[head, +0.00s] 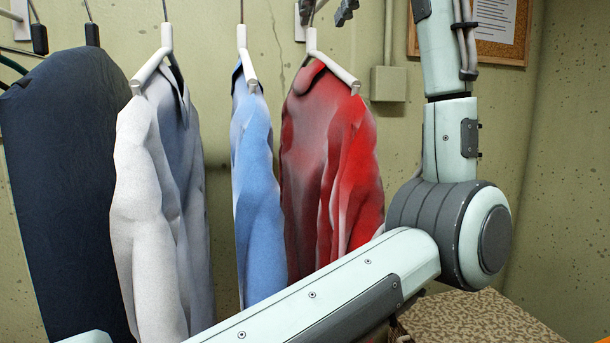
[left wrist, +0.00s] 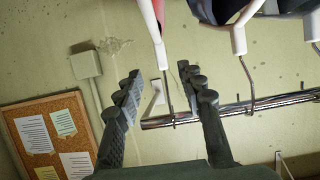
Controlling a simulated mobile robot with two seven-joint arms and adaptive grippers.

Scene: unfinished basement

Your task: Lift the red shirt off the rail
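The red shirt (head: 330,150) hangs upright on a white hanger (head: 332,72) at the right end of the row. In the left wrist view, which is turned upside down, the hanger (left wrist: 152,28) and its thin hook reach the end of the metal rail (left wrist: 250,107). My left gripper (left wrist: 162,78) is open, with the hook between its two dark fingers in the picture; I cannot tell whether they touch it. In the head view only dark finger parts (head: 345,12) show at the top edge, above and right of the hanger. My right gripper is out of view.
A light blue shirt (head: 258,190), a white-grey shirt (head: 150,215) and a dark navy garment (head: 60,180) hang to the left. Behind are a wall box (head: 388,84) and a corkboard (head: 500,50). A speckled surface (head: 480,318) lies at the lower right.

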